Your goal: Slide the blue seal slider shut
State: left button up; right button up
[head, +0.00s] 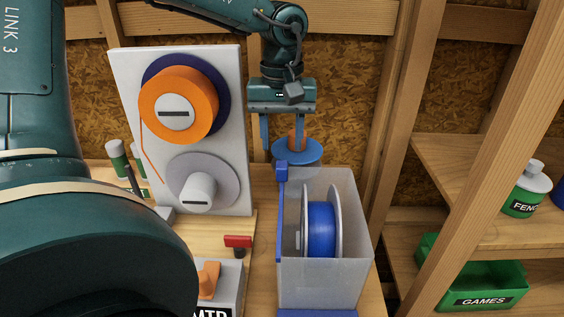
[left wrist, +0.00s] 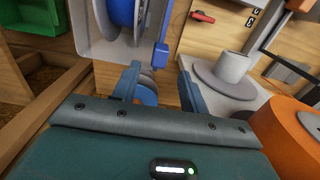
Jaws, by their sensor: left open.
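The blue seal slider (head: 282,172) shows as a block with a narrow blue strip along the left side of a translucent dry box (head: 346,275). The box holds a blue spool (head: 321,230). My left gripper (head: 287,145) is open and empty, pointing down just behind the slider's block. In the left wrist view the slider (left wrist: 161,54) sits beyond the open fingertips (left wrist: 157,84), roughly centred between them in the picture; I see no contact. My right gripper is not in view.
A white panel with an orange spool (head: 178,105) and a grey spool (head: 202,185) stands left of the gripper. A red-handled part (head: 237,241) lies on the bench left of the box. Shelves with a green GAMES bin (head: 485,295) are at right, behind a wooden post.

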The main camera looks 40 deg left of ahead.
aim_at(282, 164)
pick_arm(q)
notch_tip(282, 164, down, 6)
jog(key=shift+f, duration=0.25)
grip_shut()
dwell(0.5)
